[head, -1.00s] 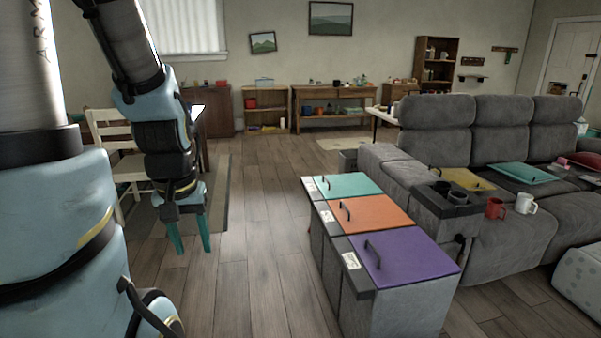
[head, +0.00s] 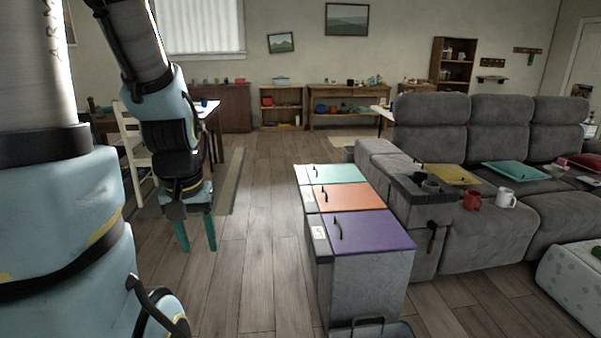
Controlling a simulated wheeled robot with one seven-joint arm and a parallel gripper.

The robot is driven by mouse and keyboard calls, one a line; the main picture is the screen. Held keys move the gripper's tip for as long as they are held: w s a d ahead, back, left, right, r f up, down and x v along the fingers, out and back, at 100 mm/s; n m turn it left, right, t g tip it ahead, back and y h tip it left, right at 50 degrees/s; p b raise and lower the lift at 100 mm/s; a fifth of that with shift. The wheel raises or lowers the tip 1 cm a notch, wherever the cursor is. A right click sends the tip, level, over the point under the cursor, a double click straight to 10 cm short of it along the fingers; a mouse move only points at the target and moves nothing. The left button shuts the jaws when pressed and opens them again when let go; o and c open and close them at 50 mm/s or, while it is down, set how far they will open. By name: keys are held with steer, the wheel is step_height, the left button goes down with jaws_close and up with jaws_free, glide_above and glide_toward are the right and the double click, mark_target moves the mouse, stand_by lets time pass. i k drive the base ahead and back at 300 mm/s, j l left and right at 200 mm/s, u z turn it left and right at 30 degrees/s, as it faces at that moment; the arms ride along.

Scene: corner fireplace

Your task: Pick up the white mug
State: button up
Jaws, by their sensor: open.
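The white mug (head: 506,197) stands upright on the grey sofa seat, right of a red mug (head: 472,200). Its handle points right. My gripper (head: 196,234) hangs at the left of the head view, with its two teal fingers apart and pointing down, empty. It is over the wooden floor, well to the left of the mug. The bins and the sofa's cup-holder console lie between them in the picture.
Lidded bins (head: 345,290) with teal, orange and purple tops stand in front of the grey sofa (head: 465,255). A cup-holder console (head: 424,212) is left of the mugs. A spotted ottoman (head: 570,285) is at right. Open floor (head: 255,240) lies left of the bins.

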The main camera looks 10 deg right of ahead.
mark_target(505, 197)
steer(key=k+l, duration=0.1)
steer(key=l, duration=0.3)
steer(key=k+l, duration=0.1)
steer(key=l, duration=0.3)
steer(key=l+u, duration=0.1)
steer(key=l, duration=0.3)
steer(key=k+l, duration=0.2)
steer(key=l, duration=0.2)
steer(key=k+l+u, duration=0.1)
steer(key=l, duration=0.25)
steer(key=l+u, duration=0.1)
steer(key=l, duration=1.45)
steer(key=k+l+u, duration=0.15)
steer(key=l, duration=1.4)
steer(key=i+l, duration=0.15)
steer(key=l, duration=0.2)
steer(key=i+l, duration=0.15)
steer(key=l, duration=0.2)
steer(key=i+l, duration=0.15)
steer(key=l, duration=0.2)
steer(key=i+l+u, duration=0.1)
steer(key=l, duration=0.25)
steer(key=i+l, duration=0.15)
steer(key=l, duration=0.25)
steer(key=i+l, duration=0.15)
steer(key=l, duration=0.2)
